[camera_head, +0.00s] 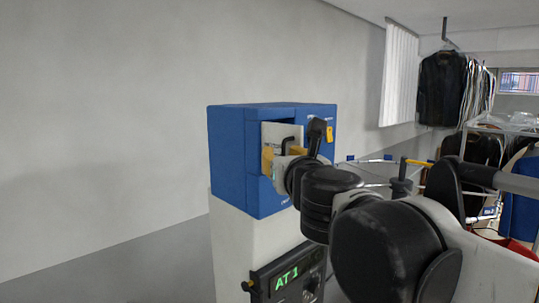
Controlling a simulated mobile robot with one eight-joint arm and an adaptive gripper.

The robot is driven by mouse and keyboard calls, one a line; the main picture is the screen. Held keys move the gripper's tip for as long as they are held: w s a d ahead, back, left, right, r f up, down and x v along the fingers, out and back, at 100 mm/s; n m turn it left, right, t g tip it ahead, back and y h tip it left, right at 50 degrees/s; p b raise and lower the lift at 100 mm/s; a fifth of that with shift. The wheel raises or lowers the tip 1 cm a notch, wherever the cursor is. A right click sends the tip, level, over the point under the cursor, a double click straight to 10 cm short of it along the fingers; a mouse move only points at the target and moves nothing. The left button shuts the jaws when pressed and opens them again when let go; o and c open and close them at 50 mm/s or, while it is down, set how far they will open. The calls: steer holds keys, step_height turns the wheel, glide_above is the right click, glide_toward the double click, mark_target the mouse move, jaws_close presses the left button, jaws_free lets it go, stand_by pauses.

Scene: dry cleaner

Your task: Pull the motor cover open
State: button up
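A blue box-shaped housing (240,160) stands on a white cabinet, with a recess in its front right face. A pale panel (275,134) with a black bent handle (289,144) shows at the recess; I cannot tell for sure which part is the motor cover. My gripper (283,156) is at this recess, coming from the right. Its tan fingers appear spread apart, one on each side, close to the handle. My wrist and the viewing angle hide the gap between them, so contact with the handle or panel is not clear.
A bare grey wall (100,120) is at the left. Hanging clothes (442,88) and a rack are at the right. My arm fills the lower right.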

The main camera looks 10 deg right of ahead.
steer(key=s, duration=1.2)
steer(key=a+f+n+g+y+b, duration=0.25)
steer(key=f+n+b, duration=0.85)
steer(key=f, duration=0.6)
steer(key=a+f+n+g+y+b, duration=0.1)
steer(key=a+f+n+y+b, duration=0.3)
steer(key=f+n+b, duration=1.05)
steer(key=s+d+f+n+g+h+b, duration=0.2)
steer(key=s+d+f+n+b, duration=0.1)
steer(key=f, duration=1.1)
steer(key=s+d+f+n+g+h+b, duration=0.2)
steer(key=f+b, duration=0.4)
steer(key=f, duration=0.8)
steer(key=s+d+f+n+g+h+b, duration=0.2)
steer(key=s+d+f+n+g+b, duration=0.1)
steer(key=f, duration=1.1)
steer(key=s+d+n+b, duration=0.1)
steer(key=d+n+b, duration=0.1)
steer(key=d, duration=0.1)
steer(key=shift+s+d+f+n, duration=0.2)
steer(key=shift+f+n, duration=0.1)
steer(key=shift+n, duration=0.05)
